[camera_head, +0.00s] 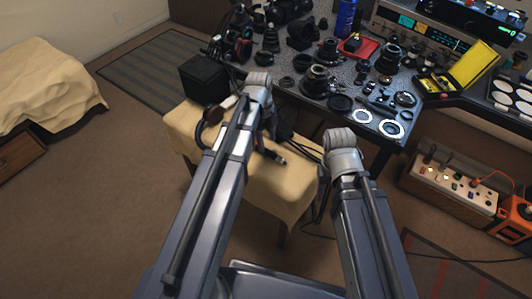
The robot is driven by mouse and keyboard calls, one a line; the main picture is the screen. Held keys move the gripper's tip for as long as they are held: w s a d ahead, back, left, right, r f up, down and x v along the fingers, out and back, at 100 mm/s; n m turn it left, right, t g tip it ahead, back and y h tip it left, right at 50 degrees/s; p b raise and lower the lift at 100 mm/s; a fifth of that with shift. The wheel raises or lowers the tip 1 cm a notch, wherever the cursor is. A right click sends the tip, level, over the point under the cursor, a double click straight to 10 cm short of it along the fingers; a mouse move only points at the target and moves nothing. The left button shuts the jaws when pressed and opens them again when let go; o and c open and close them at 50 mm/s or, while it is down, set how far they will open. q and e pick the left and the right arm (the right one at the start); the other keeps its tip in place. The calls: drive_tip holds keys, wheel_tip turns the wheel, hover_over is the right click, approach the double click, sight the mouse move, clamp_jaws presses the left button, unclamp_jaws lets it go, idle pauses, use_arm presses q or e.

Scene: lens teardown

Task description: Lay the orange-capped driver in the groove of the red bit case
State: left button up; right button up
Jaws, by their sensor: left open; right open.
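The red bit case (368,48) appears as a small red block near the back of the dark speckled workbench, with dark items on or beside it. Its groove is too small to make out. I cannot pick out the orange-capped driver for certain among the small tools. My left gripper (268,124) is open, mostly hidden behind its wrist, over the cloth-covered stool in front of the bench. My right gripper (322,188) is open, largely hidden by its own arm, near the stool's right edge. Both are well short of the red case.
Lenses, rings and dark parts crowd the workbench (345,88). A blue can (346,18) stands behind the case. A yellow open case (468,72) lies at right. A black box (204,77) sits on the cloth-covered stool (186,122). A power strip (450,181) is lower right.

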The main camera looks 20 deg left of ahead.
sight(268, 151)
use_arm(q)
drive_tip(key=shift+d+f+b, duration=0.2)
drive_tip(key=shift+f+b, duration=2.3)
drive_tip(key=shift+f, duration=0.15)
drive_tip(key=shift+r, duration=0.1)
clamp_jaws()
